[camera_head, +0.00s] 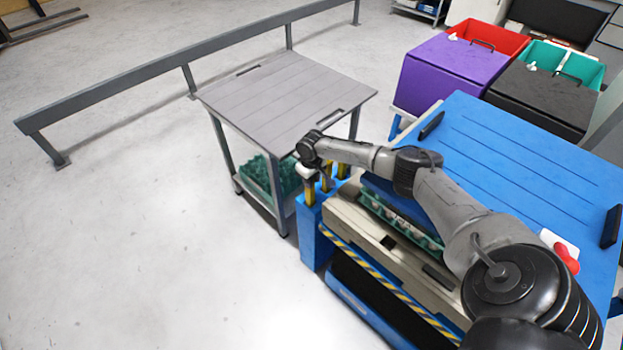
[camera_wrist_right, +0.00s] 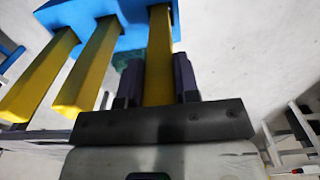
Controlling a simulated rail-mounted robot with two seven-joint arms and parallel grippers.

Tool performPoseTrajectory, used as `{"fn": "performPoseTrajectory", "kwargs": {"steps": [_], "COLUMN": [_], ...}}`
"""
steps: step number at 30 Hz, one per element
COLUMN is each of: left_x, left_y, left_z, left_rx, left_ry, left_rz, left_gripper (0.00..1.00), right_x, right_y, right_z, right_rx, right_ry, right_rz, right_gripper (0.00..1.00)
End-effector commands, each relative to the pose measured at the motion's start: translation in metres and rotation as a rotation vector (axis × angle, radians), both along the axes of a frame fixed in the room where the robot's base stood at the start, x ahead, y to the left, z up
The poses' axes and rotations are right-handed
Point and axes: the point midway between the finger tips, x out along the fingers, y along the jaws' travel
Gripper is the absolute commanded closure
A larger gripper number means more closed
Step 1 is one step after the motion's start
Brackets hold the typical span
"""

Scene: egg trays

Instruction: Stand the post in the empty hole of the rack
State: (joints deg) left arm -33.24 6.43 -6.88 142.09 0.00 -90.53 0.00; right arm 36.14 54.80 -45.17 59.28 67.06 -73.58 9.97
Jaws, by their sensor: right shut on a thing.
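The blue rack (camera_head: 312,232) stands at the front of the blue-topped workstation and bears yellow posts. It also shows at the top of the right wrist view (camera_wrist_right: 135,12). My right gripper (camera_head: 308,168) is above the rack's near end. In the wrist view its fingers (camera_wrist_right: 158,88) are shut around a yellow post (camera_wrist_right: 158,45), whose far end meets the rack. I cannot tell how deep it sits. Two other yellow posts (camera_wrist_right: 85,75) (camera_wrist_right: 38,80) stand in the rack beside it. The empty hole cannot be made out. My left gripper is not in view.
A grey slatted table (camera_head: 285,95) stands close to the left of the rack, with green trays (camera_head: 258,175) on its lower shelf. The blue worktop (camera_head: 510,150) and an egg tray (camera_head: 395,215) lie to the right. Open floor is at front left.

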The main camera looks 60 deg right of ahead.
Motion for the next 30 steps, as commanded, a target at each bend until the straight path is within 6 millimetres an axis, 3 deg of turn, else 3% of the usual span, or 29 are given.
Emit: {"fn": "performPoseTrajectory", "kwargs": {"steps": [18,19,27,30], "left_x": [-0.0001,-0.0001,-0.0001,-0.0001], "left_y": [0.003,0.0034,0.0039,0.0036], "left_z": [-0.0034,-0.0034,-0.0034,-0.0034], "left_rx": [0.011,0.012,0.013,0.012], "left_ry": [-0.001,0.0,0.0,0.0], "left_rz": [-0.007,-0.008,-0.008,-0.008], "left_gripper": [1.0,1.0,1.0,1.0], "right_x": [-0.0001,-0.0001,-0.0001,-0.0001], "right_y": [-0.0002,-0.0002,-0.0001,-0.0001], "right_z": [-0.0067,-0.0067,-0.0067,-0.0067], "right_rx": [0.0,0.0,0.0,0.0], "right_ry": [0.0,0.0,0.0,0.0], "right_rz": [0.0,0.0,0.0,0.0], "right_gripper": [1.0,0.68,0.42,0.41]}}
